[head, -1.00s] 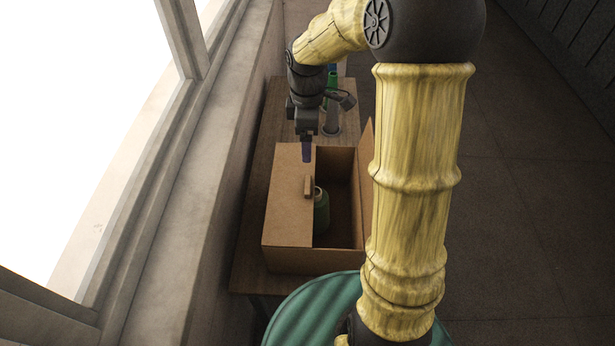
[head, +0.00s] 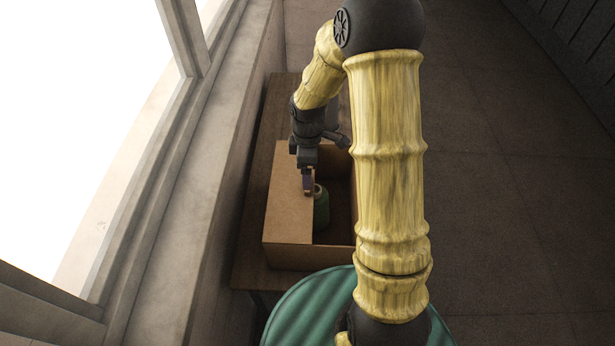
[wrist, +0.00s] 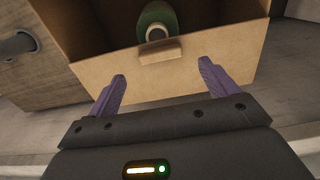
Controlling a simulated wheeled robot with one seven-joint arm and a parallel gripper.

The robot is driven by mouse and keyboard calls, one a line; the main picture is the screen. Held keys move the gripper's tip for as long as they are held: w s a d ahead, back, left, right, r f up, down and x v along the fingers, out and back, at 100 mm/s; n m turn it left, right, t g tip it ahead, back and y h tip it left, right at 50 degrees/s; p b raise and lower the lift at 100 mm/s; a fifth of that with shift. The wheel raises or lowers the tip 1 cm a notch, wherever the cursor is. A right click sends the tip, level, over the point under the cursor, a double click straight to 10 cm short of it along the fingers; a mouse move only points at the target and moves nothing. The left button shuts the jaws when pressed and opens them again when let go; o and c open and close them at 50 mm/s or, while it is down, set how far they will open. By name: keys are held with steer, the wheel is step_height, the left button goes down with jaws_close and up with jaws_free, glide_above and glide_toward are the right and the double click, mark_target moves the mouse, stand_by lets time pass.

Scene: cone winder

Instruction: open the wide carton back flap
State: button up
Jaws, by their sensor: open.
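The brown carton (head: 290,257) stands on a wooden table. Its flap (head: 285,210) lies flat over the left half of the top, and the right half is open. In the wrist view the flap (wrist: 185,75) carries a small tab (wrist: 160,52) on its inner edge. A green cone (head: 321,210) stands inside; its top also shows in the wrist view (wrist: 155,20). My gripper (head: 308,188) is open over the flap's inner edge. In the wrist view its purple fingers (wrist: 161,72) are spread wide, with the tab between and just beyond their tips, apparently untouched.
The wooden table (head: 250,240) runs along a pale window ledge (head: 205,200) close on the left. A round green ribbed top (head: 305,310) stands in front of the carton. A grey round object (wrist: 15,45) is on the table in the wrist view. Floor at right is clear.

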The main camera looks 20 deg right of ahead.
mark_target(292, 184)
step_height(292, 184, down, 6)
steer(key=shift+f+p, duration=0.1)
steer(key=shift+p, duration=0.3)
steer(key=shift+c, duration=0.3)
steer(key=c, duration=1.3)
steer(key=shift+c, duration=0.2)
steer(key=shift+w+r, duration=0.15)
steer(key=shift+r, duration=0.05)
